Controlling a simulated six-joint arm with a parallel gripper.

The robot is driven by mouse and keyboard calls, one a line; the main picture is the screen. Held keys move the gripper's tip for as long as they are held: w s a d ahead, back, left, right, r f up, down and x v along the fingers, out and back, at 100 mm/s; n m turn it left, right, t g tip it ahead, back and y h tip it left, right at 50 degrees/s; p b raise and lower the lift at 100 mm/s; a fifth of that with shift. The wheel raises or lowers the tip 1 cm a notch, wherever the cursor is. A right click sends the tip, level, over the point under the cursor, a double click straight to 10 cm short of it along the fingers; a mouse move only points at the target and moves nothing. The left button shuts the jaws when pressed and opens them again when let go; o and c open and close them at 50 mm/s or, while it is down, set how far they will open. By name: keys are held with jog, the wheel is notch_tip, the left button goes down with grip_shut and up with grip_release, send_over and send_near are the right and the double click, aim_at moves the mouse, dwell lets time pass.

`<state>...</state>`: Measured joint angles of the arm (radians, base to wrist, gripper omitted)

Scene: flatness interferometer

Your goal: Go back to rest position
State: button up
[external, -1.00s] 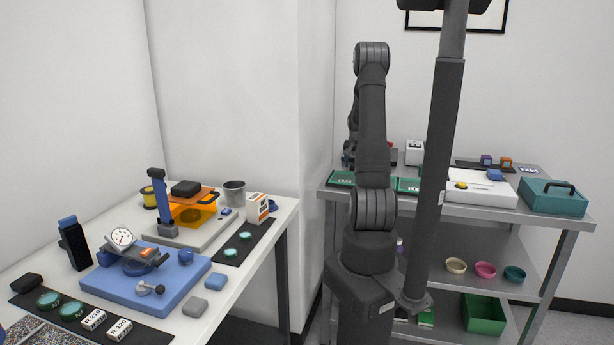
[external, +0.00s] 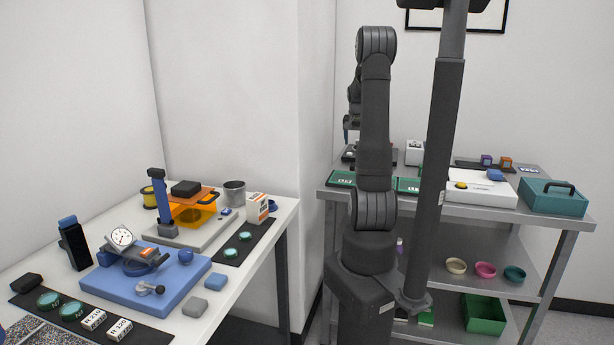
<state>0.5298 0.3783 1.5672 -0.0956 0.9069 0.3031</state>
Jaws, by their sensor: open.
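My arm stands upright between the white table and the metal shelf cart, with its elbow high. The forearm is mostly hidden behind the upper arm. My gripper (external: 350,134) shows at the left edge of the upper arm, pointing down above the left end of the cart top. It is small and partly hidden. It appears open, with nothing visible in it, and sits apart from the things on the cart top.
The metal cart (external: 556,222) bears green mats (external: 341,179), a white box (external: 480,190) and a teal toolbox (external: 553,197). My column stands right of the arm.

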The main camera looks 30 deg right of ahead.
dwell(0.3)
jog(key=x, duration=1.2)
jog(key=shift+w+r, duration=0.1)
jog(key=shift+r, duration=1.65)
